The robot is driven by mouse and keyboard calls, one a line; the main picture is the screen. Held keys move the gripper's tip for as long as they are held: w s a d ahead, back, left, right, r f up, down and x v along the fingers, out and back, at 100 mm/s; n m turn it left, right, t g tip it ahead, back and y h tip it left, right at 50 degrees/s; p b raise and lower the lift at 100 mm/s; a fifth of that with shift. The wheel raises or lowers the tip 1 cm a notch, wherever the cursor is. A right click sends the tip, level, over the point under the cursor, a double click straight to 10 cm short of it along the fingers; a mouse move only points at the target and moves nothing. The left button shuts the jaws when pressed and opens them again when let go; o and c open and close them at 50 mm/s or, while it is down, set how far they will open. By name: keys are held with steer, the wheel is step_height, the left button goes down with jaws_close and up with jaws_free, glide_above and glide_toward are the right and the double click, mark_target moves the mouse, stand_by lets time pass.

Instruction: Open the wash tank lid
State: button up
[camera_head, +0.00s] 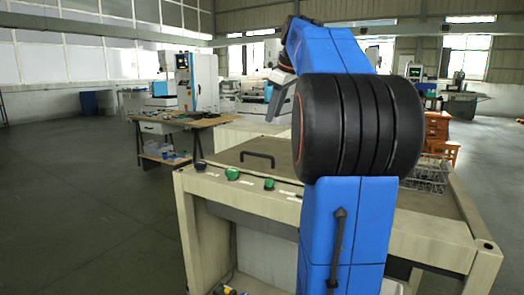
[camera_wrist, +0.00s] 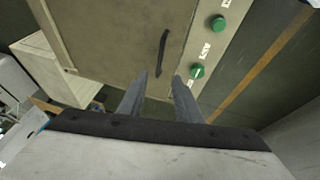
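The wash tank lid (camera_head: 285,165) is a flat grey-beige panel lying shut on the tank top, partly hidden behind my blue arm in the head view. It also shows in the wrist view (camera_wrist: 110,45). Its dark bar handle (camera_head: 258,157) sits near the front left of the lid. The handle (camera_wrist: 162,52) shows beyond my fingertips in the wrist view, apart from them. My gripper (camera_wrist: 160,77) is open and empty, its two grey fingers spread. In the head view my gripper (camera_head: 279,104) is above the lid, partly hidden by my arm.
Green and dark knobs (camera_head: 232,173) line the tank's front edge; green ones (camera_wrist: 197,71) show in the wrist view. A wire basket (camera_head: 430,173) stands at the tank's right. A workbench (camera_head: 178,120) stands behind at the left. The floor at left is clear.

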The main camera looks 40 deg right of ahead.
mark_target(262, 155)
steer(key=x, duration=1.6)
steer(key=shift+w+a+f, duration=0.1)
steer(key=shift+f, duration=0.3)
jaws_close()
